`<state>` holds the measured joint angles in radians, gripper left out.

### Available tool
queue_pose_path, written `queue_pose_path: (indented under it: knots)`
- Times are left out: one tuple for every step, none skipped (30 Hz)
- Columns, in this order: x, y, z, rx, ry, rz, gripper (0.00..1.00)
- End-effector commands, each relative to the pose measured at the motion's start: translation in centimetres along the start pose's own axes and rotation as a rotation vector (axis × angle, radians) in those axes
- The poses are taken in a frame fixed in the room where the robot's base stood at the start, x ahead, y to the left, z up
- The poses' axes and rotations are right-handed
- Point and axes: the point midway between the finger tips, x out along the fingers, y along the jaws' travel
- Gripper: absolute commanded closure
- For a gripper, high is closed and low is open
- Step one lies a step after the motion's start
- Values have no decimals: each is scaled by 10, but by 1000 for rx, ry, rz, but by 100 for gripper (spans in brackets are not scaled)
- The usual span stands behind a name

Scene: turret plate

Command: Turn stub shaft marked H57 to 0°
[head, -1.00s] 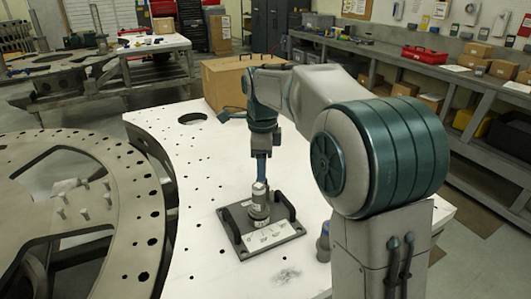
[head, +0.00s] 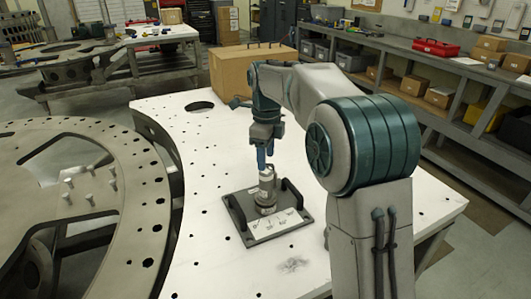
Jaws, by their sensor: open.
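The stub shaft (head: 266,188) is a short grey metal cylinder standing upright on a dark square base plate (head: 238,216). The base carries two black handles and a white label (head: 275,224) with marks along its front, too small to read. The H57 marking cannot be made out. My gripper (head: 265,166) points down with blue fingers, open, right at the top of the shaft. I cannot tell whether the fingers touch the shaft or stand around it.
The base sits on a white table (head: 220,150) with small holes. A large grey ring plate (head: 150,215) with cut-outs lies at left. A cardboard box (head: 232,72) stands at the table's back. A shelf bench (head: 440,65) runs along the right.

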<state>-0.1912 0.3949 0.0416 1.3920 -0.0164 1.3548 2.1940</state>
Motion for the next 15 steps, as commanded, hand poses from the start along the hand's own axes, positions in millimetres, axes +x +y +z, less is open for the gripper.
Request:
queue_pose_path:
  knots:
    - [10, 0, 0, 0, 0, 0, 49]
    - [14, 0, 0, 0, 0, 0, 49]
    - [18, 0, 0, 0, 0, 0, 49]
    - [20, 0, 0, 0, 0, 0, 49]
    - [22, 0, 0, 0, 1, 0, 49]
    - [26, 0, 0, 0, 1, 1, 49]
    - [29, 0, 0, 0, 1, 1, 49]
    - [32, 0, 0, -1, 1, 1, 49]
    - [36, 0, 0, -1, 1, 1, 49]
    - [38, 0, 0, -1, 1, 1, 49]
    - [41, 0, 0, -1, 1, 1, 49]
    - [44, 0, 0, -2, 1, 1, 49]
    - [46, 0, 0, -2, 0, 1, 49]
    - [48, 0, 0, -2, 0, 1, 49]
    - [51, 0, 0, -2, 0, 1, 49]
